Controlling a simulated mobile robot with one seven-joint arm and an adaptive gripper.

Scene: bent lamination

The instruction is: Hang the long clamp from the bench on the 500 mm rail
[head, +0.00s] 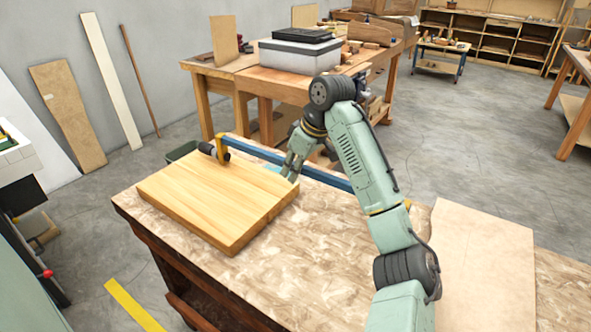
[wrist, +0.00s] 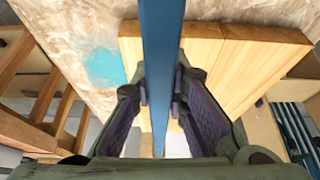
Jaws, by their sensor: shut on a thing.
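The long clamp has a blue bar (head: 250,149), with a yellow-orange jaw (head: 222,150) and a dark handle (head: 207,148) at its left end. My gripper (head: 288,172) is at the bar's middle. In the wrist view my gripper (wrist: 160,92) is shut on the blue bar (wrist: 162,40), with a finger on each side. I cannot tell whether the clamp touches the bench or is slightly raised. I cannot make out the 500 mm rail.
A thick wooden board (head: 215,195) lies on the bench beside the clamp's left part. A flat pale sheet (head: 482,265) lies at the right. Another workbench (head: 225,75) with a grey box (head: 300,55) stands behind. Boards lean on the left wall.

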